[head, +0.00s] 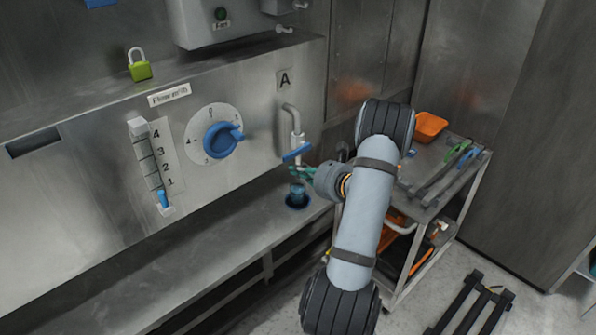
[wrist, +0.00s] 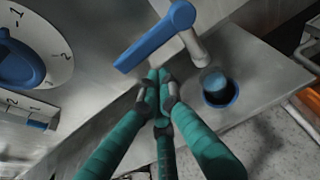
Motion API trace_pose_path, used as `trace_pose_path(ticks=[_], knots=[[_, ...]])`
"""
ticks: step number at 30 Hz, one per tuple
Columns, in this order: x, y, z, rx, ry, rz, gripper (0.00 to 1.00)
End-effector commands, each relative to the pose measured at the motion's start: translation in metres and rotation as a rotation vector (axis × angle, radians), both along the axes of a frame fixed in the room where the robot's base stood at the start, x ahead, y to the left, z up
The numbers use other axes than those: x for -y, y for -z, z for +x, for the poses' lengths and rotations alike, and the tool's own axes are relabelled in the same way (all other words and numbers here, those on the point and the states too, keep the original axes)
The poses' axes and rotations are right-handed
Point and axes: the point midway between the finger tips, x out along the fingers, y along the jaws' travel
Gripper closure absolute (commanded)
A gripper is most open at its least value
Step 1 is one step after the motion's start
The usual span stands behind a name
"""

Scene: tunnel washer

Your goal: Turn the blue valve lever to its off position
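The blue valve lever (head: 297,152) sits on a grey pipe on the steel panel, under the label A (head: 285,79). In the wrist view the lever (wrist: 150,42) slants from upper right to lower left, and the pipe (wrist: 194,48) runs down from its upper end. My gripper (head: 301,174) has teal fingers and is just below the lever in the head view. In the wrist view my gripper's fingertips (wrist: 160,78) are together with nothing seen between them, close to the lever's lower end. I cannot tell whether they touch it.
A blue cup-like part (head: 297,192) stands in a ring on the ledge below the pipe. Left are a blue dial (head: 222,140), a slider scale (head: 152,165) and a green padlock (head: 140,69). A cart (head: 455,180) with an orange bin (head: 429,127) stands right.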

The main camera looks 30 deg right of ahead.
Motion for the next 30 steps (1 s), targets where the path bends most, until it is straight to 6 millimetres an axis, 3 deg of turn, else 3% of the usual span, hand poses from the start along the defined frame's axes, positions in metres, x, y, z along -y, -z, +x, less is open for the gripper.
trace_pose_path(ticks=[1,3,9,15,21,30], knots=[[0.000,0.021,0.000,-0.002,0.000,0.000,1.00],[0.003,0.029,-0.003,-0.004,0.003,-0.001,1.00],[0.017,0.005,-0.051,-0.004,0.007,-0.003,1.00],[0.025,-0.007,-0.080,-0.005,0.004,-0.003,1.00],[0.027,-0.012,-0.092,-0.007,0.001,0.000,1.00],[0.027,-0.012,-0.092,-0.008,0.001,0.001,1.00]])
